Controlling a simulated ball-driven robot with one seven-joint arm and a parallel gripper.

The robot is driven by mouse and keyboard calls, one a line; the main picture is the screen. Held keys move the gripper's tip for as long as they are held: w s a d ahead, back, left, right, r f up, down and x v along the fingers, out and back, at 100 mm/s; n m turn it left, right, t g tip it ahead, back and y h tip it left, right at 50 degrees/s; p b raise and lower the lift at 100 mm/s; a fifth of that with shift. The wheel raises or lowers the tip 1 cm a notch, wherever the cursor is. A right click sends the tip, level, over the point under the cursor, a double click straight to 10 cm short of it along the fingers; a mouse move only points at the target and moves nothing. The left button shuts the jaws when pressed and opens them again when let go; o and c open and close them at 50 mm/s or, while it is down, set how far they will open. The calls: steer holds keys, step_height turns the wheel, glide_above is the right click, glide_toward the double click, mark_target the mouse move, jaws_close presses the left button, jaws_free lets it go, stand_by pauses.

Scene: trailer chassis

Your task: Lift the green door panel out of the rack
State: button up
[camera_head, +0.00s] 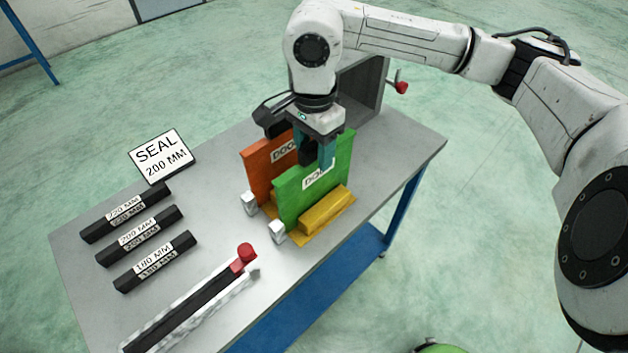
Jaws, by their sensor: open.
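The green door panel (303,195) stands upright in the yellow rack (328,212) on the grey table, in front of an orange door panel (257,165). My gripper (321,155) points down at the green panel's top edge, around its middle. One teal finger shows on the near face of the green panel, partly over its label. The jaws are open; the far finger is mostly hidden, and I cannot tell if either finger touches the panel.
Black seal bars (150,235) marked with lengths lie at the left, by a sign (161,157) reading SEAL 200 MM. A long dark strip with a red end (245,252) lies in front. A grey box (362,85) with a red-knobbed handle (401,87) stands behind. The table's right end is clear.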

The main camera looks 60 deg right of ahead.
jaws_close()
stand_by(0.4)
stand_by(0.9)
